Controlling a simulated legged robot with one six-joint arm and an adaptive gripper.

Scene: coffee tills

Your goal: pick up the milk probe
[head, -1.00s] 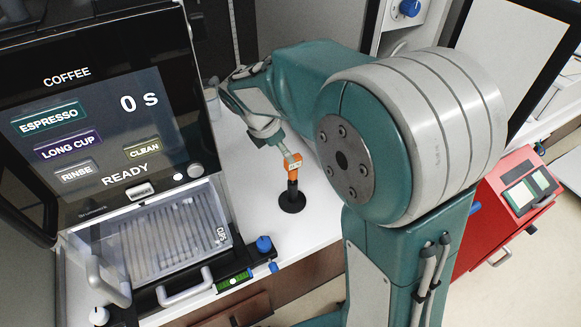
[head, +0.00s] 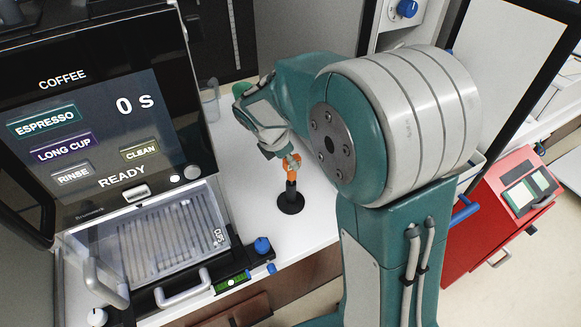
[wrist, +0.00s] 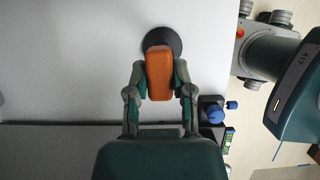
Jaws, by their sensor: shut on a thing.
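The milk probe (head: 291,181) has an orange body and sits upright in a round black stand (head: 290,203) on the white counter. In the wrist view the orange probe (wrist: 160,75) lies between both fingers, with the dark disc of the stand (wrist: 162,38) beyond it. My gripper (head: 291,163) is shut on the upper part of the probe, its fingers touching both sides. The gripper's two fingers (wrist: 160,78) also show in the wrist view. The probe's lower end is hidden by the stand.
A coffee machine (head: 118,110) stands at the left, with a drip tray and handles in front. A clear cup (head: 210,100) stands behind on the counter (head: 240,190). A red till (head: 500,215) is at the right. The counter around the stand is mostly clear.

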